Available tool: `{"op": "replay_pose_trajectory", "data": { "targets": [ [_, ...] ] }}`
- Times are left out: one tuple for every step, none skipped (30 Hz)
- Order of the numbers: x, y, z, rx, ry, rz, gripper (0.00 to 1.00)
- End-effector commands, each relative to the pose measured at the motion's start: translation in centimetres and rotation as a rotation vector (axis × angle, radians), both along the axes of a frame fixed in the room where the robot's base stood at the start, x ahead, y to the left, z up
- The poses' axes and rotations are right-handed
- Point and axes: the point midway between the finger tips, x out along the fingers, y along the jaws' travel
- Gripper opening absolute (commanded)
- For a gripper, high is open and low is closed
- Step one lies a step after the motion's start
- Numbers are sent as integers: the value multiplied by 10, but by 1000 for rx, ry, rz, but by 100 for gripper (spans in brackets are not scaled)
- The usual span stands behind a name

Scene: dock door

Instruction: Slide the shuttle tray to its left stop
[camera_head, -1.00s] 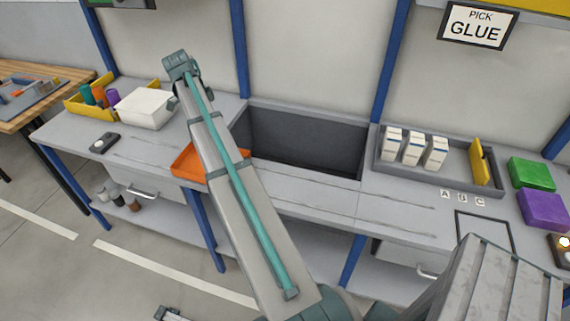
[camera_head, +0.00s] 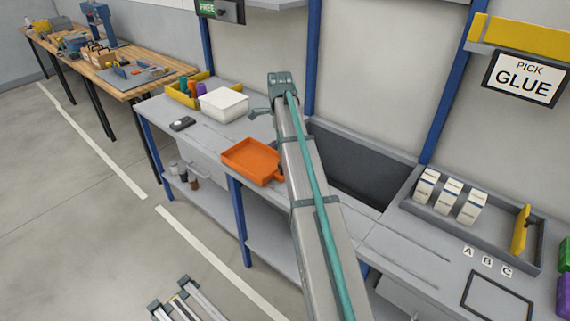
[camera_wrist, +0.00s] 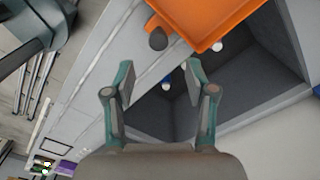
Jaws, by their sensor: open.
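The orange shuttle tray (camera_head: 250,158) lies on the bench, left of the dark sunken well, with bare grooved bench top to its left. Its right end is partly hidden by my arm in the head view. In the wrist view the tray (camera_wrist: 205,18) fills the top, and a dark rounded knob (camera_wrist: 158,39) stands at its near edge. My gripper (camera_wrist: 158,66) is open and empty. The knob is just beyond the fingertips, in line with the gap between them. I cannot make out the left stop.
A white box (camera_head: 223,104) and a yellow bin (camera_head: 180,92) stand at the bench's left back, with a small dark device (camera_head: 182,124) in front. The well (camera_head: 365,160) opens behind my arm. A grey tray (camera_head: 408,205) with white cartons (camera_head: 449,192) is at right.

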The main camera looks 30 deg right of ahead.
Motion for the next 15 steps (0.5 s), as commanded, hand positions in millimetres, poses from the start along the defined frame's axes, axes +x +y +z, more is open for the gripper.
{"op": "replay_pose_trajectory", "data": {
  "targets": [
    [-2,0,-7,0,3,-1,56],
    [-2,0,-12,1,4,-1,56],
    [-2,0,-18,0,3,-1,56],
    [-2,0,-24,0,3,-1,56],
    [-2,0,-29,1,4,-1,56],
    [-3,0,-36,1,4,-2,56],
    [-2,0,-41,0,3,-2,56],
    [-2,0,-46,1,4,-2,56],
    [-2,0,-53,1,4,-2,56],
    [-2,0,-57,0,3,-2,56],
    [-2,0,-62,0,3,-2,56],
    [-2,0,-67,1,4,-2,56],
    [-2,0,-71,0,3,-2,56],
    [-2,0,-74,0,3,-2,56],
    [-2,0,-78,0,2,-2,56]
  ]
}}
